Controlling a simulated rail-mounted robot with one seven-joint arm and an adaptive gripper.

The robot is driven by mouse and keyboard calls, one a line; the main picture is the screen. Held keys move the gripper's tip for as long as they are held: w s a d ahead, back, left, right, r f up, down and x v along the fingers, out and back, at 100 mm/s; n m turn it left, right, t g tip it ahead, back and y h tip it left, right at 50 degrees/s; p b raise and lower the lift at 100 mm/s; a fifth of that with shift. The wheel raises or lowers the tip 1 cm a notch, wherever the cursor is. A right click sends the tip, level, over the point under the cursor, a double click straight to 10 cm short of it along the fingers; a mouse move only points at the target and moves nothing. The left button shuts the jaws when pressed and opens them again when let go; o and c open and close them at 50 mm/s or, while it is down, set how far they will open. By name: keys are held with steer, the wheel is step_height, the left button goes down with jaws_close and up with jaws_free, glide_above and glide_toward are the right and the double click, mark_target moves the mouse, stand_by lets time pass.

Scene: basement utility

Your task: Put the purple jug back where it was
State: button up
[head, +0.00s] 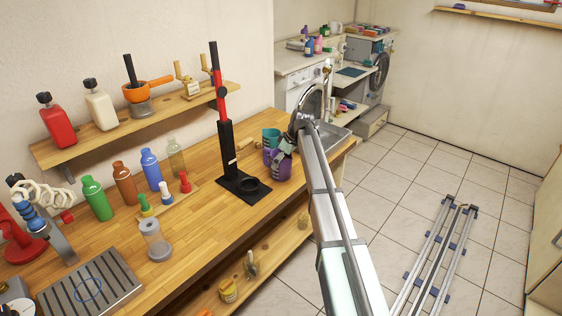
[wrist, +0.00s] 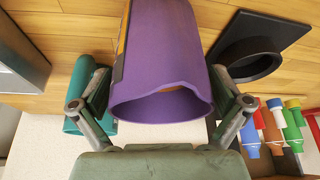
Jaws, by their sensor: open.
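The purple jug (head: 280,168) is at the workbench, between the black stand and the sink. In the wrist view the purple jug (wrist: 165,55) fills the upper middle, its open rim toward the camera. My gripper (head: 285,147) is at the jug. In the wrist view its open fingers lie on either side of the jug; whether they touch it I cannot tell. The jug appears to stand on the bench, but its base is hidden in the wrist view.
A teal jug (head: 271,136) stands close behind the purple one and beside my left finger in the wrist view (wrist: 82,90). The black stand (head: 245,187) with its ring and red-topped post is to the left. The sink (head: 333,133) is to the right. Bottles line the bench farther left.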

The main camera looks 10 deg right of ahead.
steer(key=b+v, duration=0.3)
steer(key=v, duration=0.9)
